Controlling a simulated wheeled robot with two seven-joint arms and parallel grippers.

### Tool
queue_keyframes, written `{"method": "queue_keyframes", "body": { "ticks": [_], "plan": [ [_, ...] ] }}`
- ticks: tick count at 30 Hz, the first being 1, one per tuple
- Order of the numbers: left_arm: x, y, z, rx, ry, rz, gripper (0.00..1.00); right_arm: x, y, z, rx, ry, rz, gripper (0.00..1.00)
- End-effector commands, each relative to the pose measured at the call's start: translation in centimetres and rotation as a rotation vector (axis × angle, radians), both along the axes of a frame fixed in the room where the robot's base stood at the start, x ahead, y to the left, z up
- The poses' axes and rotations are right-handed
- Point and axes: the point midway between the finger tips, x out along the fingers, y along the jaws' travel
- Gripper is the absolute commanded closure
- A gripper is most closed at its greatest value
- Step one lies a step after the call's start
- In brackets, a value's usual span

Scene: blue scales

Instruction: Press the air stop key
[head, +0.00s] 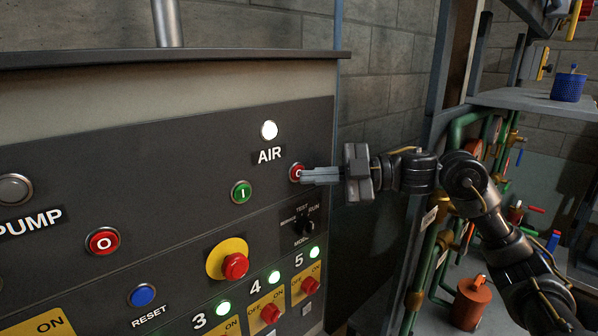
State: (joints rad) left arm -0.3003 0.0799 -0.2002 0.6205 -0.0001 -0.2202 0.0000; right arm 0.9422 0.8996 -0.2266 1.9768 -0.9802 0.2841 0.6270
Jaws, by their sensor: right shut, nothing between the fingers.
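The red air stop key (296,171), marked O, sits at the right of the control panel (150,180), below and right of the AIR label (269,155). The green air start key (241,191), marked I, is to its left. The white air lamp (269,130) above the label is lit. My right gripper (304,175) is shut and empty. Its fingertips are at the red air stop key and cover part of it; I cannot tell whether they touch it. My left gripper is not in view.
A second red O key (103,240) is beside the PUMP label (30,222). A red emergency-type knob (235,266) on a yellow plate, a blue RESET key (142,295) and a mode switch (306,228) are lower. A pipe rack and shelf (540,102) stand right.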

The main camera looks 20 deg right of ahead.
Motion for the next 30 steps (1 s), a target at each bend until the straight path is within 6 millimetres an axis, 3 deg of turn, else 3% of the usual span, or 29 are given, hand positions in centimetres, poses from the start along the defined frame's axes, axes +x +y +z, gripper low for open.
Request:
{"method": "queue_keyframes", "body": {
  "ticks": [30],
  "plan": [
    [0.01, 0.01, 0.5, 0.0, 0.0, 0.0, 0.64, 0.8, 0.26, 0.02, 0.0, 0.001, 0.0, 1.0]
  ]
}}
